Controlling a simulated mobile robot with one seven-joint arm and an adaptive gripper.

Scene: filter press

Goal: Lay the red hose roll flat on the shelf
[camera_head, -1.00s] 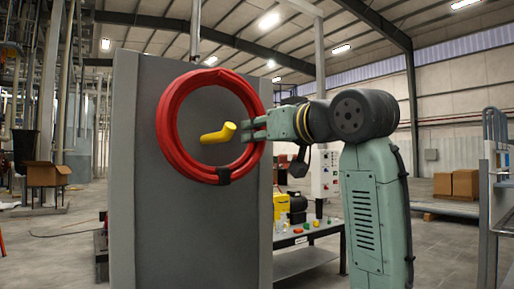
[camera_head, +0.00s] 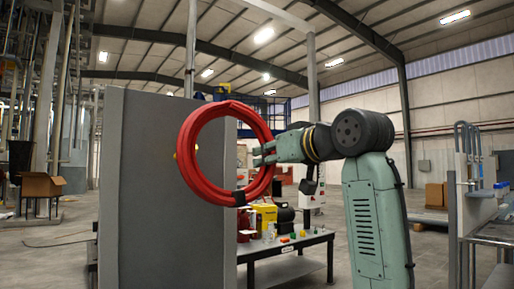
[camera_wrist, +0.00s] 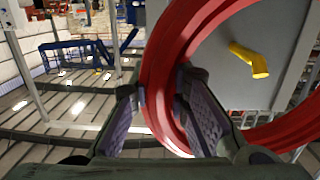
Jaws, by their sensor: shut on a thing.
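My gripper (camera_head: 266,154) is shut on the right side of the ring. In the wrist view the red hose roll (camera_wrist: 163,85) passes between my two fingers (camera_wrist: 160,98). The yellow peg (camera_wrist: 250,62) on the grey panel shows through the ring in the wrist view and looks apart from the hose. In the head view the hose mostly hides the peg. I cannot tell which surface is the shelf; a low bench (camera_head: 318,238) has a lower shelf (camera_head: 290,271).
The tall grey panel (camera_head: 150,210) stands close behind and left of the hose. The bench top carries a yellow case (camera_head: 264,214), a black item (camera_head: 286,216) and several small coloured things. A metal frame with a grey top (camera_head: 497,232) stands at the right. Open floor lies between them.

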